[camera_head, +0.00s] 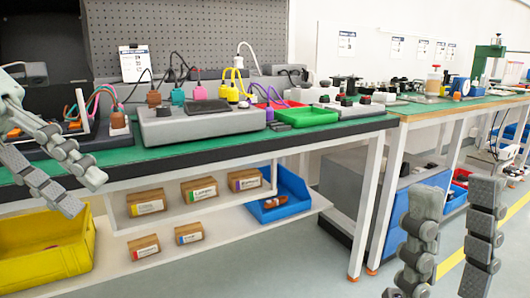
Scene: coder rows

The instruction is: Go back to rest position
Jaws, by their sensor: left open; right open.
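My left gripper (83,192) comes in from the left edge. Its two grey fingers are apart with nothing between them, in front of the left end of the green-topped workbench (255,137). My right gripper (459,196) stands at the lower right with both fingers pointing up, spread apart and empty. It is seen in front of the second bench's legs and the floor. I cannot tell the exact distance between either gripper and the benches.
On the workbench are a grey box (200,124) with several coloured plugs and cables, and a green tray (306,117). Small cartons, a blue bin (285,205) and a yellow crate (45,247) are below. A wooden-edged bench (410,128) adjoins at right. Floor is clear at bottom centre.

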